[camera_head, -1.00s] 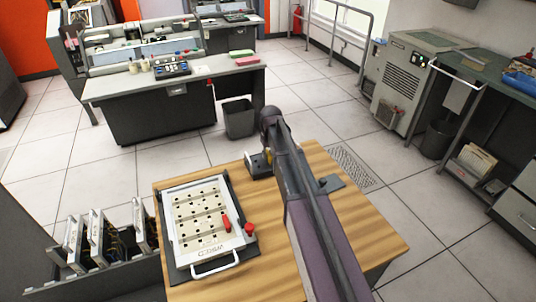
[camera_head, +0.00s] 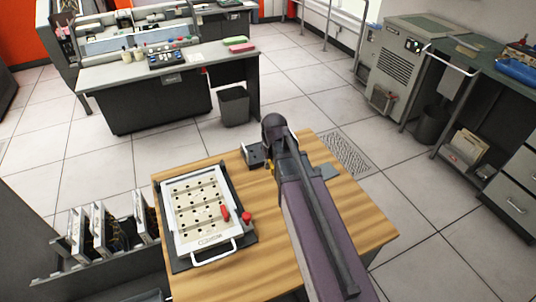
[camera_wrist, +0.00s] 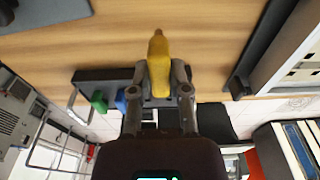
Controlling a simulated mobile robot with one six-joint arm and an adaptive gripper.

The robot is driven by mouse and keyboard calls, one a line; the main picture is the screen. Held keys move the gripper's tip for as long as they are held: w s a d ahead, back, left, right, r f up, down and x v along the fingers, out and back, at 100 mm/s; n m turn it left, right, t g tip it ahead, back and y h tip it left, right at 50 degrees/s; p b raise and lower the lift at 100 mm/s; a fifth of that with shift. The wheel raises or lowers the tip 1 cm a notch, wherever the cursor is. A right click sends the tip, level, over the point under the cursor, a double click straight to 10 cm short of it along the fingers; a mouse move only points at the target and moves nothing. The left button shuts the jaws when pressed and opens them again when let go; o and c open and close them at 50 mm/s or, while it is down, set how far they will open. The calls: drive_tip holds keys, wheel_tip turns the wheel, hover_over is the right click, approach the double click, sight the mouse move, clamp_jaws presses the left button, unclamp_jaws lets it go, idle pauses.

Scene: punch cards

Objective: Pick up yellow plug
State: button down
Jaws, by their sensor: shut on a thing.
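The yellow plug (camera_wrist: 158,62) is a tapered piece held between the two fingers of my gripper (camera_wrist: 159,76) in the wrist view. The fingers are closed on its sides, and its narrow end points to the top of the picture. In the head view only a small yellow bit (camera_head: 271,168) shows beside my arm, which hides most of the gripper. The dark plug holder (camera_head: 254,155) is at the table's far edge, left of my arm. In the wrist view the holder (camera_wrist: 92,75) bears a green plug (camera_wrist: 98,101) and a blue plug (camera_wrist: 121,100).
A white perforated board (camera_head: 195,237) in a dark frame lies on the wooden table (camera_head: 275,268), with a red plug (camera_head: 225,212) on it and a red knob (camera_head: 247,217) beside it. A grey plate (camera_head: 324,171) lies right of my arm. Bare wood is between board and arm.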

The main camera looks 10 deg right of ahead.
sight(271, 165)
drive_tip(key=shift+s, duration=0.8)
drive_tip(key=shift+r, duration=0.3)
drive_tip(key=shift+r+p, duration=2.25)
drive_tip(key=shift+p, duration=0.3)
